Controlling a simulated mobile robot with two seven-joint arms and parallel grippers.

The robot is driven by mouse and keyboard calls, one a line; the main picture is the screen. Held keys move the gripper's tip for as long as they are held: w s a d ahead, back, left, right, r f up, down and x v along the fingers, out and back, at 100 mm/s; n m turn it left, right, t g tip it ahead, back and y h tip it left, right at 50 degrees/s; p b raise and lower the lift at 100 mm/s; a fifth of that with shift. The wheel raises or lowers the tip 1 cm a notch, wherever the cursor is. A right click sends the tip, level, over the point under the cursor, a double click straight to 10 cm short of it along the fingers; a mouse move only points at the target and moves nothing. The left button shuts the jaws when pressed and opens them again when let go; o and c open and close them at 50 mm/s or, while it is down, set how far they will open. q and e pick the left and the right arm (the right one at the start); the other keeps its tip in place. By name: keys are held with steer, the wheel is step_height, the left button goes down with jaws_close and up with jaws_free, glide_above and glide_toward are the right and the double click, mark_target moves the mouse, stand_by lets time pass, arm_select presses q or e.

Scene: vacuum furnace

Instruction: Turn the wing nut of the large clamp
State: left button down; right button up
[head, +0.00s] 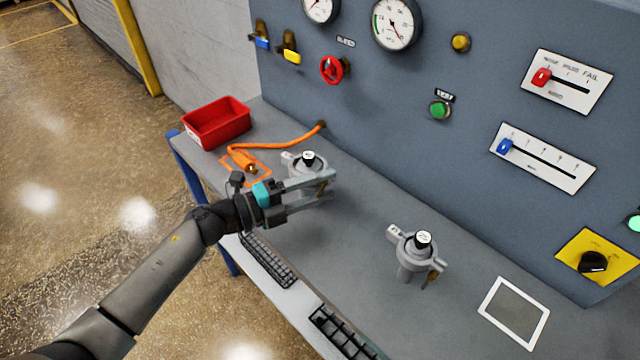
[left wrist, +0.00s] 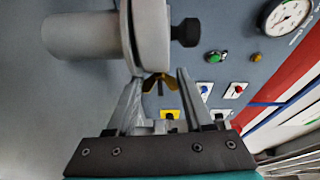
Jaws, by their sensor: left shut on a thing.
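The grey clamp (head: 297,163) at the rear of the bench sits around a fitting with a black knob (head: 308,158) on top. In the left wrist view its round grey ring (left wrist: 152,35) is close above the fingers. The brass wing nut (left wrist: 160,80) shows between the fingertips there. My left gripper (head: 328,185) reaches in from the left and is shut on the wing nut. The fingers partly hide the nut and the clamp in the head view. My right gripper is not in view.
A second grey fitting with a clamp (head: 414,262) stands to the right. The grey panel (head: 400,110) rises behind.

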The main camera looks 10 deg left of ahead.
arm_select(q)
steer(key=shift+c, duration=1.4)
jaws_free()
steer(key=shift+a, duration=0.1)
steer(key=v, duration=1.5)
steer(key=shift+r, duration=0.1)
